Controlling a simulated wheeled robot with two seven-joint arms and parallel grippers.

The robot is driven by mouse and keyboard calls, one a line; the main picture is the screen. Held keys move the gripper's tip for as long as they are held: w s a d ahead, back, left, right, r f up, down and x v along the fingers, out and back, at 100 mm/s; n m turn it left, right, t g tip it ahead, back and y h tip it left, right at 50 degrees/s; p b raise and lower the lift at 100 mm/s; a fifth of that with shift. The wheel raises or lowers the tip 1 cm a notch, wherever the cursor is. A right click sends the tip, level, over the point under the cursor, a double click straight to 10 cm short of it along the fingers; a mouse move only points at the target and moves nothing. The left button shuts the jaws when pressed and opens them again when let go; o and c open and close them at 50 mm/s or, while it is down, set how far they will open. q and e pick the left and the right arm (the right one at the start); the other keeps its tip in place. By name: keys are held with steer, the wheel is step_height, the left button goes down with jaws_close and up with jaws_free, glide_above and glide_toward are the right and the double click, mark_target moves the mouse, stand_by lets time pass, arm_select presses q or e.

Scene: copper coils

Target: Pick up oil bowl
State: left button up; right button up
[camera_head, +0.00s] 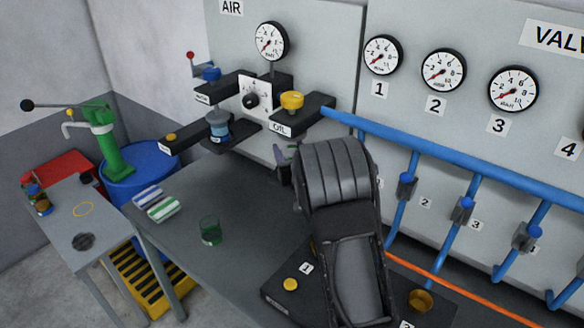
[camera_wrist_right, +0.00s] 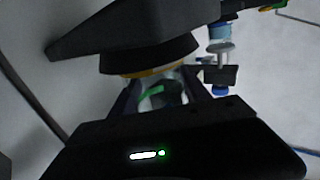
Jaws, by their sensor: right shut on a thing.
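The oil bowl (camera_wrist_right: 168,96) shows in the right wrist view as a clear cup with a green mark, between the two fingers of my right gripper (camera_wrist_right: 165,100). Its rim is just under a black housing with a yellowish ring (camera_wrist_right: 155,72); I cannot tell whether they are joined. In the head view my right gripper (camera_head: 284,158) is below the OIL unit (camera_head: 292,101) with its yellow knob, and the bowl there is mostly hidden. The gripper is shut on the bowl. My left gripper is not in view.
A green-tinted glass cup (camera_head: 210,230) and folded striped cloths (camera_head: 157,204) are on the grey bench (camera_head: 185,255). A black plate with brass fittings (camera_head: 290,284) lies under my right arm. Blue pipes (camera_head: 440,151) run along the right wall. A blue drum (camera_head: 140,170) stands at left.

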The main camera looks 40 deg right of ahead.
steer(key=shift+c, duration=1.1)
steer(key=shift+r, duration=0.1)
steer(key=shift+r+b, duration=0.45)
steer(key=shift+r, duration=0.3)
step_height(320, 180, up, 2)
steer(key=shift+b, duration=0.4)
steer(key=b+v, duration=0.6)
steer(key=v, duration=1.2)
steer(key=shift+f, duration=0.1)
